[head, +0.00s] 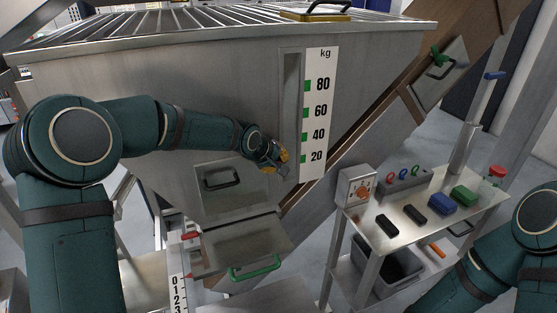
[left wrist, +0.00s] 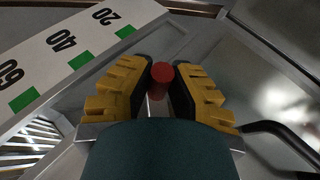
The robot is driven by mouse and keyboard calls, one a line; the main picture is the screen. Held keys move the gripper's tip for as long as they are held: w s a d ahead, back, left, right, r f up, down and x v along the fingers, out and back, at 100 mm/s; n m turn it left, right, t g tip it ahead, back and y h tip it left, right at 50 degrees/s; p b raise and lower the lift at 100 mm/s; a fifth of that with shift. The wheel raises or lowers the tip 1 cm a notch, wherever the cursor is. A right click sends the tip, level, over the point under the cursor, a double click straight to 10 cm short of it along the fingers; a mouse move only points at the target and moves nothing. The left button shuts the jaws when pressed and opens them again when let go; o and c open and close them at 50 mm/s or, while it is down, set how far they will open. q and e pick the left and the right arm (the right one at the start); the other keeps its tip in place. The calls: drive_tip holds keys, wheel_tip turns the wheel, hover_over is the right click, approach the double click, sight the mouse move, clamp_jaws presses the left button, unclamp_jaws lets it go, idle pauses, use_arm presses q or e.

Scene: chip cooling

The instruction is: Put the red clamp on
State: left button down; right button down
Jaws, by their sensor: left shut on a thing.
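My left gripper (head: 272,154) is in front of the steel hopper's wall, just left of the kg scale. In the left wrist view its yellow-padded fingers (left wrist: 160,88) are shut on a red, round-ended piece (left wrist: 160,76), which I take to be the red clamp. Its far part is hidden, and I cannot tell whether it touches the wall. In the head view the fingers hide it. My right gripper is out of view; only part of my right arm shows at the lower right.
The kg scale (head: 319,115) is on the hopper (head: 215,90). Below are a hatch with a black handle (head: 222,179) and a flap with a green handle (head: 255,267). A steel side table (head: 392,222) at right carries a blue block (head: 442,204) and a green block (head: 464,195).

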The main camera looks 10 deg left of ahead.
use_arm(q)
drive_tip(key=shift+s+a+f+m+g+y, duration=0.1)
drive_tip(key=shift+s+f+m+g+y, duration=0.1)
drive_tip(key=shift+f+m+g+y, duration=0.3)
drive_tip(key=shift+s+a+f+m+g+y+p, duration=0.2)
drive_tip(key=shift+s+a+g+y+p, duration=0.15)
drive_tip(key=shift+a+g+y, duration=0.55)
drive_tip(key=shift+s+a+f+m+g+y+p, duration=0.2)
drive_tip(key=shift+s+a+g+y+p, duration=0.25)
drive_tip(key=shift+y, duration=0.85)
drive_tip(key=shift+s+a+f+m+g+y+p, duration=0.1)
drive_tip(key=shift+s+a+f+g+y+p, duration=0.25)
drive_tip(key=shift+g+y, duration=0.65)
drive_tip(key=shift+a+r, duration=0.1)
drive_tip(key=c, duration=0.9)
unclamp_jaws()
drive_tip(key=shift+o, duration=0.2)
drive_tip(key=v, duration=1.2)
